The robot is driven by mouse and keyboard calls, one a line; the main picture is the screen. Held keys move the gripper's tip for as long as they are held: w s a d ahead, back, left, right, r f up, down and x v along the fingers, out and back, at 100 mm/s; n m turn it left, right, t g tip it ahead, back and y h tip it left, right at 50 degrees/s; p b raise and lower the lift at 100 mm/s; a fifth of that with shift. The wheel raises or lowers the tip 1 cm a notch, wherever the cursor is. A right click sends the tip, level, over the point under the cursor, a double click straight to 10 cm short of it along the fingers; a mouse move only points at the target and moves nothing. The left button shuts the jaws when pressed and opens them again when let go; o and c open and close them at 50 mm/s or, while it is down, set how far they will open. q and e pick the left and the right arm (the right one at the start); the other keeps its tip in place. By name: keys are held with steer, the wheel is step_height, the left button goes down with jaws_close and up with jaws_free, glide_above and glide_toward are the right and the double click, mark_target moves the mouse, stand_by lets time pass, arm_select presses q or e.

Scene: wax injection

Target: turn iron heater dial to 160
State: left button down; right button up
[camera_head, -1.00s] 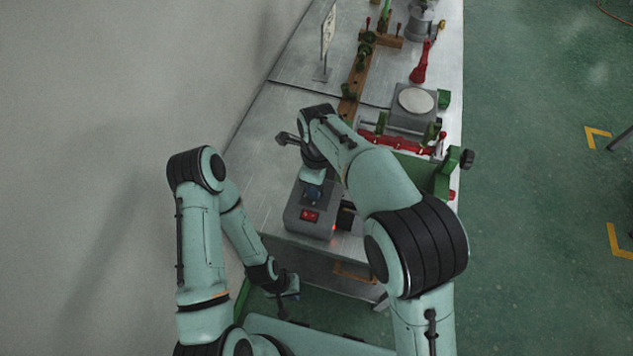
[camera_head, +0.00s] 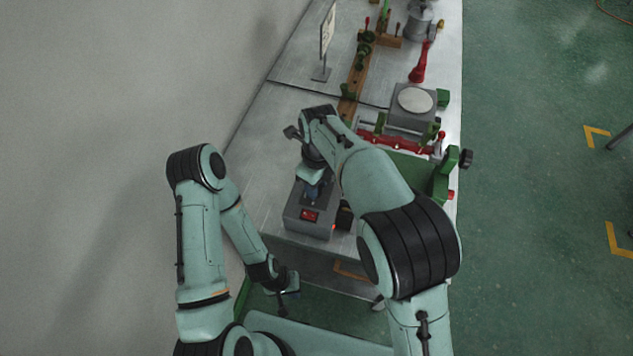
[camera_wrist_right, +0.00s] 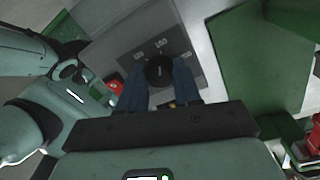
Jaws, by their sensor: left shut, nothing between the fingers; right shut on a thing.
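The iron heater (camera_head: 325,229) is a grey box with a red switch (camera_head: 309,215), at the near end of the metal bench. Its round black dial (camera_wrist_right: 159,71) shows in the right wrist view, on a dark plate with small white numbers around it. The middle number above the dial looks like 160; the pale mark on the knob points roughly up toward it, but is too small to read exactly. My right gripper (camera_wrist_right: 160,88) has its blue fingers shut on the dial, one on each side. My left gripper (camera_head: 292,291) is shut and empty, low in front of the bench.
A green machine frame (camera_head: 440,180) with a black knob stands right of the heater. A grey block with a round pale plate (camera_head: 415,100) and red-handled tools lie farther back. A sign (camera_head: 326,45) stands at the back left. The bench left of the heater is bare.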

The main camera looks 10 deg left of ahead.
steer(key=o, duration=1.1)
steer(key=shift+c, duration=0.2)
arm_select(q)
steer(key=w+r+p, duration=0.1)
steer(key=w+r, duration=0.1)
steer(key=shift+w+r+p, duration=0.1)
steer(key=shift+w+p, duration=0.25)
arm_select(e)
step_height(320, 180, up, 14)
steer(key=shift+w+f, duration=0.25)
steer(key=shift+w, duration=0.05)
steer(key=shift+d, duration=0.1)
